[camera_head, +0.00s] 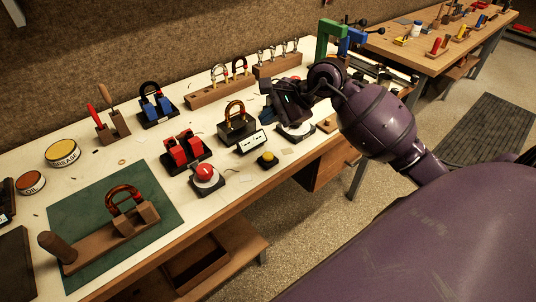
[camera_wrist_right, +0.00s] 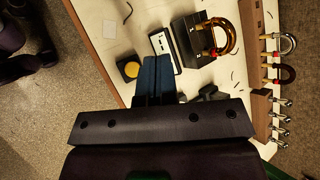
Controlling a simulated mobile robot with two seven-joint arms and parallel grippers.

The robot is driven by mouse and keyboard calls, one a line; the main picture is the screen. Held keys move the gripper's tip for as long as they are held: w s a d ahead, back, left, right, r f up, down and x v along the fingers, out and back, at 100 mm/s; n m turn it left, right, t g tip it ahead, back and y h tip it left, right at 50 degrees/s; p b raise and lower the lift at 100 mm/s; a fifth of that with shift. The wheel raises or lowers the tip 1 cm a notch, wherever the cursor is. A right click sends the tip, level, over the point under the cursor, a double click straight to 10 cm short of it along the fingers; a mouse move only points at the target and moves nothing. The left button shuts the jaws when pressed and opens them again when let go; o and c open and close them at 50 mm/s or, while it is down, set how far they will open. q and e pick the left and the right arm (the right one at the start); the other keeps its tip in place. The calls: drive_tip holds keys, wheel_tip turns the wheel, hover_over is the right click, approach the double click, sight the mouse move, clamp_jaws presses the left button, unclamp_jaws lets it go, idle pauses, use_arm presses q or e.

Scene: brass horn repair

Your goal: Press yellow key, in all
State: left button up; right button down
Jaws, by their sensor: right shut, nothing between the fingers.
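The yellow key (camera_head: 268,158) is a round yellow button on a small black base near the front edge of the bench. In the right wrist view the yellow key (camera_wrist_right: 131,69) lies just left of my fingertips. My right gripper (camera_wrist_right: 158,62) is shut with nothing between its blue fingers. In the head view my right gripper (camera_head: 284,105) is over the bench, behind and right of the yellow key, apart from it. Its fingertips are hard to make out there. My left gripper is not in view.
A white box with dark slots (camera_head: 251,142) stands just behind the key, and a brass padlock-like piece on a black block (camera_head: 236,122) behind that. A red button (camera_head: 205,174) is to the left. A round white disc (camera_head: 296,131) lies under my right arm.

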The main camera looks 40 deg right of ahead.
drive_tip(key=shift+f, duration=0.1)
drive_tip(key=b, duration=0.4)
hover_over(269, 156)
wheel_tip(269, 156, down, 8)
drive_tip(key=shift+r, duration=0.2)
drive_tip(key=shift+f, duration=0.55)
drive_tip(key=shift+a, duration=0.1)
idle(0.3)
idle(1.0)
drive_tip(key=shift+f, duration=0.1)
drive_tip(key=shift+f+b, duration=0.35)
drive_tip(key=shift+b, duration=0.15)
